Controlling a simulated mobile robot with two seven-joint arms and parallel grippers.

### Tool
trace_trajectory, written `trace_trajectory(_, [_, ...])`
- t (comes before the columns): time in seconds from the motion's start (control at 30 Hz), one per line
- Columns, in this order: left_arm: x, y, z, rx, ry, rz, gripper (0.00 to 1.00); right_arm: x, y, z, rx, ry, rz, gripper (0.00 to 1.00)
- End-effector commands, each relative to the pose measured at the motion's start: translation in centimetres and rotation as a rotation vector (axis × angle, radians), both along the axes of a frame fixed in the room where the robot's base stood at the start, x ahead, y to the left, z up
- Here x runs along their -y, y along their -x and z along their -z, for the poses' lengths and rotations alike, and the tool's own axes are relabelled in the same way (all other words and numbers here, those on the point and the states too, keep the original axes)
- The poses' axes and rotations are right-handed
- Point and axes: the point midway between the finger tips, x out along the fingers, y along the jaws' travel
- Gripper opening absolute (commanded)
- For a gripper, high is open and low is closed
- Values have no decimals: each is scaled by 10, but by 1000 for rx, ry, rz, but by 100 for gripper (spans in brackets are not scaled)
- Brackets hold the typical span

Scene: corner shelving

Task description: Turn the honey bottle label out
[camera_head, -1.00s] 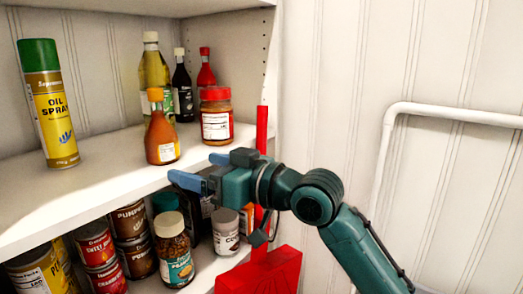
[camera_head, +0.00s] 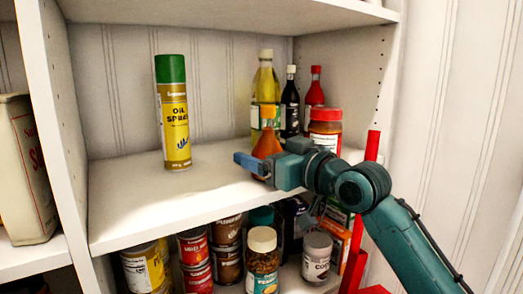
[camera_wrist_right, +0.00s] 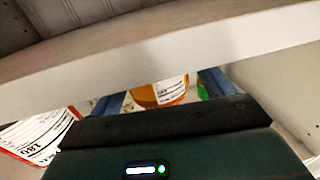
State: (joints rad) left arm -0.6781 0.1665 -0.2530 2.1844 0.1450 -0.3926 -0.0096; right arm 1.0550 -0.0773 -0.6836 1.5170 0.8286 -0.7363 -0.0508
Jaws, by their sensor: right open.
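The honey bottle (camera_head: 267,144), amber with an orange cap, stands upright on the middle shelf near its front edge. My right gripper (camera_head: 258,164) is in front of it, hiding its lower part in the head view. In the right wrist view the amber bottle (camera_wrist_right: 158,95) shows ahead between the two blue fingers, which are apart. A white printed label (camera_wrist_right: 171,90) shows on its right side there. Whether a finger touches the bottle cannot be told. My left gripper is not in view.
A red-lidded jar (camera_head: 326,130) stands close to the right. An oil bottle (camera_head: 266,85), a dark bottle (camera_head: 290,105) and a red bottle (camera_head: 314,90) stand behind. An oil spray can (camera_head: 174,115) is left, with bare shelf (camera_head: 135,205) around it. Cans and jars fill the shelf below.

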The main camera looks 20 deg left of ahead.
Motion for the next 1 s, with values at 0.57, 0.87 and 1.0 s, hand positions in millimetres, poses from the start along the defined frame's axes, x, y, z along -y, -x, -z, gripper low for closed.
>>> trace_trajectory(0.57, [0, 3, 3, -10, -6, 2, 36, -14, -8, 0, 0, 0, 0, 75])
trace_trajectory(0.87, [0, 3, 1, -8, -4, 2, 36, -14, -8, 0, 0, 0, 0, 50])
trace_trajectory(1.0, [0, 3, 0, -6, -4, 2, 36, -14, -8, 0, 0, 0, 0, 39])
